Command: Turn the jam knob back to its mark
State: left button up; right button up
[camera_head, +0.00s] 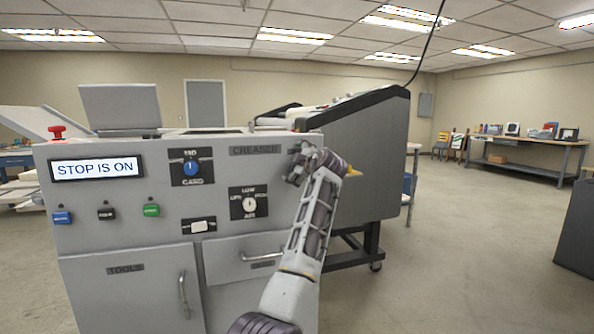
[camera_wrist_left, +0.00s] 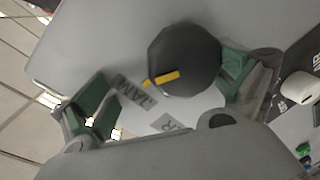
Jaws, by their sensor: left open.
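The jam knob (camera_wrist_left: 185,58) is black and faceted, with a yellow bar near its edge, in the left wrist view. A small yellow mark shows on the panel beside its rim, near the bar's end; I cannot tell how exactly they line up. A JAM label (camera_wrist_left: 134,92) lies beside it. My left gripper (camera_wrist_left: 163,88) is open, with green-padded fingers on either side of the knob. The right-hand pad is close against the knob's edge; contact is unclear. The left-hand pad is apart from it. In the head view my left gripper (camera_head: 301,165) is at the panel's upper right and hides the knob.
The grey machine cabinet (camera_head: 120,235) carries a display (camera_head: 97,168) reading STOP IS ON, a blue card knob (camera_head: 191,168), a white air knob (camera_head: 249,204), several buttons and a red stop button (camera_head: 57,132). A drawer handle (camera_head: 265,254) sticks out below.

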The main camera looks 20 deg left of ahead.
aim_at(294, 140)
pick_arm(q)
jog(key=shift+o, duration=0.4)
jog(key=shift+t, duration=0.3)
jog(key=r, duration=0.4)
jog(key=s+r, duration=0.1)
jog(key=r, duration=0.1)
jog(key=shift+d, duration=0.3)
jog(key=shift+d+r, duration=0.1)
jog(key=shift+r, duration=0.8)
jog(key=shift+g, duration=0.5)
jog(key=f, duration=0.4)
jog(key=w+f, duration=0.1)
jog(key=f, duration=0.1)
jog(key=shift+a+f, duration=0.1)
jog(key=shift+a, duration=0.15)
jog(key=shift+s+d, duration=0.1)
jog(key=shift+s, duration=0.05)
jog(key=shift+c, duration=0.4)
jog(key=shift+s+f, duration=0.1)
jog(key=shift+c, duration=0.2)
jog(key=shift+s+d+b, duration=0.4)
jog(key=shift+d+b, duration=0.05)
jog(key=shift+d, duration=0.05)
jog(key=shift+c, duration=0.2)
jog(key=f+b+v, duration=0.2)
jog(key=b+v, duration=0.1)
jog(key=v, duration=1.1)
jog(key=shift+d+f+b, duration=0.15)
jog(key=shift+b, duration=0.2)
